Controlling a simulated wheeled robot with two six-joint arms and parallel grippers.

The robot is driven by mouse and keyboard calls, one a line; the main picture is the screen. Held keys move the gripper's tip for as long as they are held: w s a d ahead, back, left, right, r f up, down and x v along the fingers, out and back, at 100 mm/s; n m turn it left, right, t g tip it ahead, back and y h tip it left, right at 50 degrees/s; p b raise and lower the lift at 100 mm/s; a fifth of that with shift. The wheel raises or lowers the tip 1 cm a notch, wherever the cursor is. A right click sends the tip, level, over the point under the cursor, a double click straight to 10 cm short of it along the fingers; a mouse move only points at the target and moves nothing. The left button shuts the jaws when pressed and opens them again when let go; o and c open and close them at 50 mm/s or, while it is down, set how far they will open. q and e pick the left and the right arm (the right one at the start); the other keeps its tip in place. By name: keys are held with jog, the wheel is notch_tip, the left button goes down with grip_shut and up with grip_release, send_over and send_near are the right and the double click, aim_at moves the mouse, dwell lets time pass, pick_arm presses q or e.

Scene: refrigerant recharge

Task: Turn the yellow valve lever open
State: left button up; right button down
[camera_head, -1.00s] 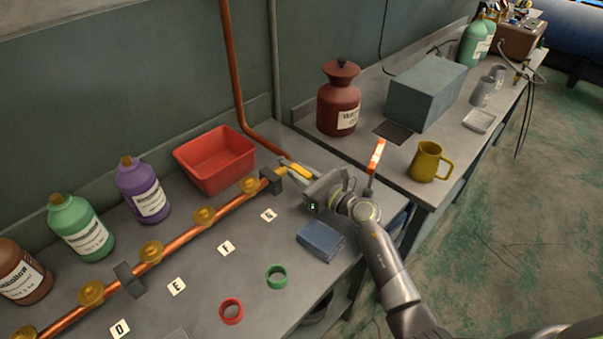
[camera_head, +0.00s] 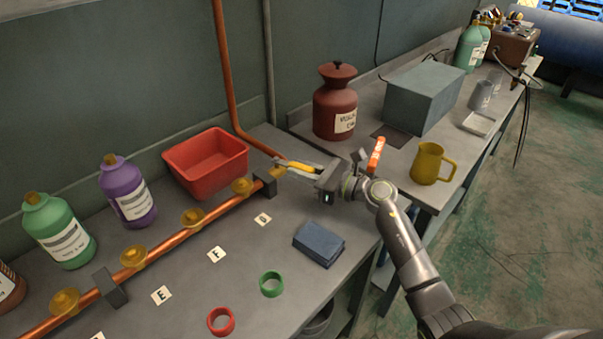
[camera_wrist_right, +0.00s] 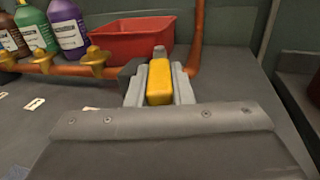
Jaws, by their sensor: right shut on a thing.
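The yellow valve lever (camera_head: 298,166) is at the right end of the copper pipe, close to the dark pipe clamp (camera_head: 265,183). My right gripper (camera_head: 294,168) is shut on the lever, reaching it from the right. In the right wrist view the yellow lever (camera_wrist_right: 159,82) lies between the two grey fingers (camera_wrist_right: 159,88), with its near part visible and the valve body behind it mostly hidden. My left gripper is not in view.
A red bin (camera_head: 207,163) stands behind the pipe. Brass fittings (camera_head: 192,217) line the copper pipe (camera_head: 165,244). A blue box (camera_head: 319,243), a green ring (camera_head: 271,284) and a red ring (camera_head: 221,321) lie in front. A maroon jar (camera_head: 335,103) stands behind the gripper.

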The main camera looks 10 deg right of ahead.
jog(key=c, duration=1.3)
grip_release()
